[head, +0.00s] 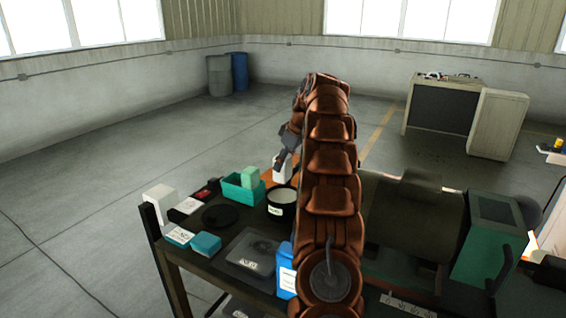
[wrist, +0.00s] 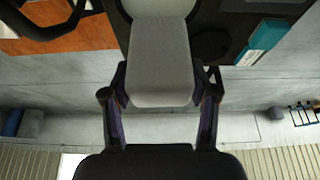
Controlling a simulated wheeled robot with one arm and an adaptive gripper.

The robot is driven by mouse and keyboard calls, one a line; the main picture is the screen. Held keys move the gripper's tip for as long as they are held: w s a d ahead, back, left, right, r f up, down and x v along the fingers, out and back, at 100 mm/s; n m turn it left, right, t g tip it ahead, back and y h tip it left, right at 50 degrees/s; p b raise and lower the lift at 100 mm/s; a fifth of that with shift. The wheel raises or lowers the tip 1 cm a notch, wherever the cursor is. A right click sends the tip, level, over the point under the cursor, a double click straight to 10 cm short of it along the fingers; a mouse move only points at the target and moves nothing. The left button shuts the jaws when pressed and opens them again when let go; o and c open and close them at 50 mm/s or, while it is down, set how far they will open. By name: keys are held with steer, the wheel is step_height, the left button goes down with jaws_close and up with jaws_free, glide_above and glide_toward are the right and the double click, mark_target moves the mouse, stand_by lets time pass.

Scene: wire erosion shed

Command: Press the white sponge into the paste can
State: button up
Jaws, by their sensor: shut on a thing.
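The white sponge (head: 281,169) is a pale block held in my gripper (head: 285,156), above and just behind the paste can in the head view. In the wrist view the sponge (wrist: 160,65) sits between the two fingers of my gripper (wrist: 160,95), which touch its sides. The paste can (head: 281,210) is a round black can with a white label, standing open on the dark bench with pale paste showing inside. The sponge appears clear of the can. My arm hides the bench just right of the can.
A teal bin (head: 238,190) with a light green block (head: 249,177) stands left of the can. A black disc (head: 218,215), a white block (head: 160,198), small boxes and a blue bottle (head: 287,272) are also on the bench. An orange patch (head: 268,177) lies behind the can.

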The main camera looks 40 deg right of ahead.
mark_target(283, 179)
steer(key=shift+f+b, duration=0.8)
steer(key=shift+f, duration=2.15)
steer(key=shift+f+b, duration=0.5)
steer(key=shift+r, duration=0.15)
steer(key=shift+r+p, duration=1.25)
steer(key=shift+r, duration=2.1)
